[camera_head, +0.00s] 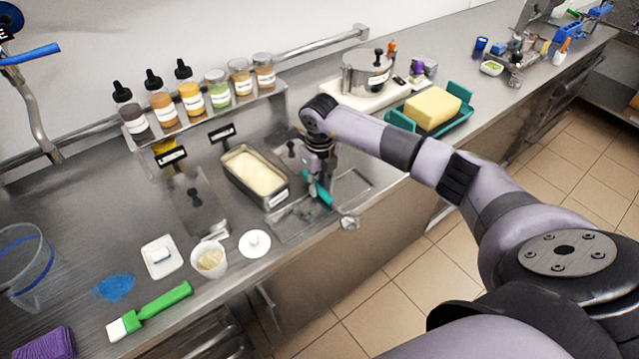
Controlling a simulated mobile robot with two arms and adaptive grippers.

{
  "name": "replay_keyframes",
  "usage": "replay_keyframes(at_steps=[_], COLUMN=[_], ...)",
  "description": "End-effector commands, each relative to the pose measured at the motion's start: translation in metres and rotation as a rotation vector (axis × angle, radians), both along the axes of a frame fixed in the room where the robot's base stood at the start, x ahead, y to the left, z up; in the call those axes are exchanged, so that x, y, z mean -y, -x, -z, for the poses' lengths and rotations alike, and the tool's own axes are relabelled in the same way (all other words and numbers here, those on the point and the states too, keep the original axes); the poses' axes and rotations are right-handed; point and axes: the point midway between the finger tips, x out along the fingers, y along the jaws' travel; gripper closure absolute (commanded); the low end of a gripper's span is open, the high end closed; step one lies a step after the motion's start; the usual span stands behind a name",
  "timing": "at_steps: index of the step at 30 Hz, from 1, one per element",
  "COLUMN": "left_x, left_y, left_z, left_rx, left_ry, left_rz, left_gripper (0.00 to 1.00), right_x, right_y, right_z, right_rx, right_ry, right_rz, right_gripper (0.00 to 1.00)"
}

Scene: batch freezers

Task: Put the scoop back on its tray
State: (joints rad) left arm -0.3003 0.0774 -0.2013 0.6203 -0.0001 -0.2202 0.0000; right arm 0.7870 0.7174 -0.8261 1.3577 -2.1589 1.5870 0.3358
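The scoop (349,223) has a teal handle and a small metal head. Its handle lies between the fingers of my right gripper (318,188), which looks shut on it and points down. The head sticks out toward the counter's front edge. A shallow metal tray (285,226) lies below and left of the scoop, just right of the pan of pale ice cream (268,201). Whether the scoop touches the tray is hard to tell. My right arm comes in from the right and hides part of the counter behind. My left gripper is not in view.
Several bottles and jars stand on a raised shelf (277,93) at the back. A white cup (209,260), a white lid (255,243) and a green brush (160,307) lie to the left. A teal tray (459,125) with a yellow block stands beyond my arm.

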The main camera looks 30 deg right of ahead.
Motion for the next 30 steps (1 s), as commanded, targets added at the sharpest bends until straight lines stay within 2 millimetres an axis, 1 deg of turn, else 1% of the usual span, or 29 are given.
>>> replay_keyframes(at_steps=[1,5,13,17,18,20,30], left_x=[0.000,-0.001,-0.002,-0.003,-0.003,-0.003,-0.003], left_y=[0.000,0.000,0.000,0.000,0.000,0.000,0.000], left_z=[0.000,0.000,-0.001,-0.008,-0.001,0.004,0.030], left_rx=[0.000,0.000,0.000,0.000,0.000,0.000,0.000], left_ry=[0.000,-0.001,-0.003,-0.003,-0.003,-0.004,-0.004], left_rz=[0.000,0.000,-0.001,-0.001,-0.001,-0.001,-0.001], left_gripper=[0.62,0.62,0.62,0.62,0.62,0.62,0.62], right_x=[0.000,0.000,0.000,0.000,0.000,0.000,0.000], right_y=[0.000,0.000,0.000,0.000,-0.001,-0.001,-0.001], right_z=[0.000,0.000,-0.001,-0.009,-0.010,-0.019,-0.092], right_rx=[0.000,0.000,0.000,0.001,0.004,0.005,0.006], right_ry=[0.000,0.000,0.000,0.000,0.000,0.001,0.001], right_rz=[0.000,0.000,0.000,0.000,0.000,0.000,0.000], right_gripper=[0.70,0.62,0.62,0.62,0.62,0.62,0.62])
